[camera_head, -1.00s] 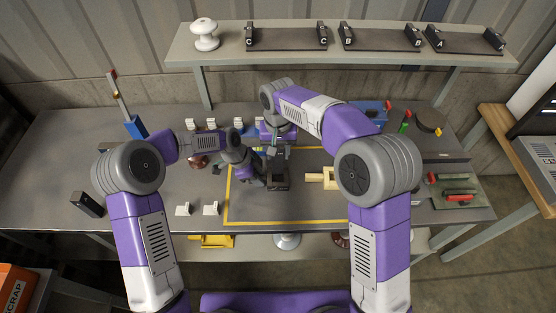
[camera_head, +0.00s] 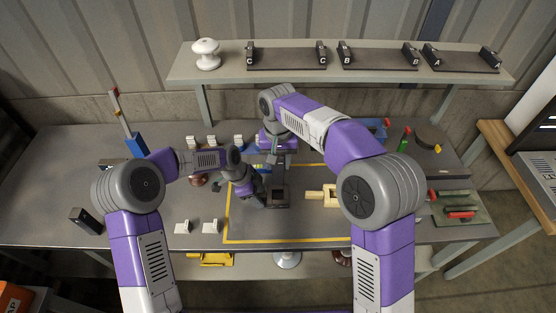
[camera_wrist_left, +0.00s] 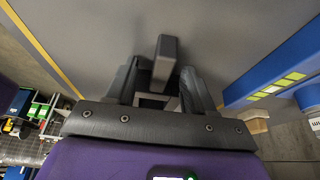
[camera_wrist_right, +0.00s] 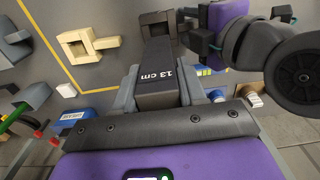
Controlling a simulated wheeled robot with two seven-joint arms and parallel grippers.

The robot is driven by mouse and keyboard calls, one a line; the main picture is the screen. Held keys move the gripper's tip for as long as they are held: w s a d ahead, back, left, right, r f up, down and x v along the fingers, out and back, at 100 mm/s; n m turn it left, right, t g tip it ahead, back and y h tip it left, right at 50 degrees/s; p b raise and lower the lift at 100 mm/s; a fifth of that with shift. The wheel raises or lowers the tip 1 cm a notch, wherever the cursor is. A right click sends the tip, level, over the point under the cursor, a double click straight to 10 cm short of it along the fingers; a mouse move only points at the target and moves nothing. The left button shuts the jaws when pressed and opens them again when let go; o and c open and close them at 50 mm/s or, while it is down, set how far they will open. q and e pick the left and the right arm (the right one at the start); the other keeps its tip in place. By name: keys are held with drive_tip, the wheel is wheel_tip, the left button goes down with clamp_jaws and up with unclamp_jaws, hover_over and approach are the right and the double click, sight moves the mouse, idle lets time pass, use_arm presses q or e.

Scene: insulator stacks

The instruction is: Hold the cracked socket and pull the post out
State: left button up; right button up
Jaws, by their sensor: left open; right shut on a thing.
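The dark socket (camera_head: 278,196) is a square block on the mat inside the yellow outline. It also shows at the top of the right wrist view (camera_wrist_right: 172,32). My right gripper (camera_wrist_right: 158,88) is shut on the dark post (camera_wrist_right: 156,68) marked "13 cm", whose far end reaches toward the socket. I cannot tell whether that end is still inside it. My left gripper (camera_head: 258,198) is low, just left of the socket. In the left wrist view its fingers (camera_wrist_left: 166,88) are open, with a grey bar (camera_wrist_left: 166,58) between them. A crack is not visible.
A cream wooden socket (camera_head: 329,195) lies right of the dark one. Small white blocks (camera_head: 210,227) stand left of the yellow outline. A blue holder (camera_head: 136,145) stands at the back left. A shelf (camera_head: 220,74) with lettered racks runs behind the table.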

use_arm(q)
drive_tip(key=v, duration=1.2)
drive_tip(key=shift+r, duration=0.1)
use_arm(e)
drive_tip(key=shift+r, duration=0.1)
